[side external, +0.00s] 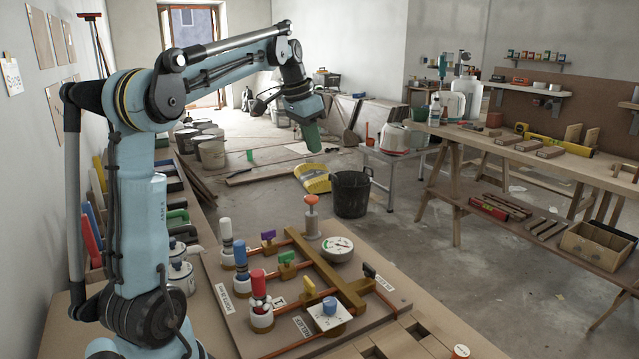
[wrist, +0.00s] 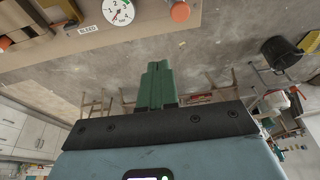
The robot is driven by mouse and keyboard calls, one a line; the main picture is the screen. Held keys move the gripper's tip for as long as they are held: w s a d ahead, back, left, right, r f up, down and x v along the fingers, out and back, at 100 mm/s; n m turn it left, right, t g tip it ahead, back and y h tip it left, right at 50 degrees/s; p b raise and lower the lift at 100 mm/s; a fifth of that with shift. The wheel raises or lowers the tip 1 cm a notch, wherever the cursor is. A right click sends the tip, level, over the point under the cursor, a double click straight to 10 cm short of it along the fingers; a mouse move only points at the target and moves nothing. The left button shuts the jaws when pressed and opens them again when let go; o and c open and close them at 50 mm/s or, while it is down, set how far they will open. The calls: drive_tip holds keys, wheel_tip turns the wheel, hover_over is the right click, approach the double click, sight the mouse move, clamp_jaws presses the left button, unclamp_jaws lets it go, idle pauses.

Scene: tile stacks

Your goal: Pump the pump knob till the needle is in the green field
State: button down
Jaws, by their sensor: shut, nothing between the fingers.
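The pump knob (side external: 311,199) is an orange cap on a grey metal cylinder at the back of the board. It also shows at the top of the wrist view (wrist: 180,12). The round white gauge (side external: 338,247) sits just in front of it, and also shows in the wrist view (wrist: 117,11). The gauge has small coloured marks, including green; the needle is too small to place surely against them. My gripper (side external: 312,146) is high above and behind the pump, clear of it. Its green fingers (wrist: 158,68) are shut together and empty.
The board (side external: 230,319) carries wooden bars, orange pipes and several coloured valve handles. A red bottle-like part (side external: 258,283) and a blue knob (side external: 329,306) stand in front. A black bucket (side external: 351,193) is on the floor behind. The air around my gripper is free.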

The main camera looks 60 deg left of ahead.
drive_tip(key=a, duration=0.2)
drive_tip(key=s+a, duration=0.1)
drive_tip(key=a, duration=0.1)
drive_tip(key=shift+a+r, duration=0.1)
drive_tip(key=shift+a, duration=0.1)
drive_tip(key=shift+w, duration=0.1)
approach(311, 198)
drive_tip(key=x, duration=0.2)
drive_tip(key=w+x, duration=0.1)
drive_tip(key=x, duration=0.2)
drive_tip(key=shift+w, duration=0.2)
drive_tip(key=shift+a+f, duration=0.1)
drive_tip(key=shift+f, duration=0.65)
drive_tip(key=shift+f, duration=1.5)
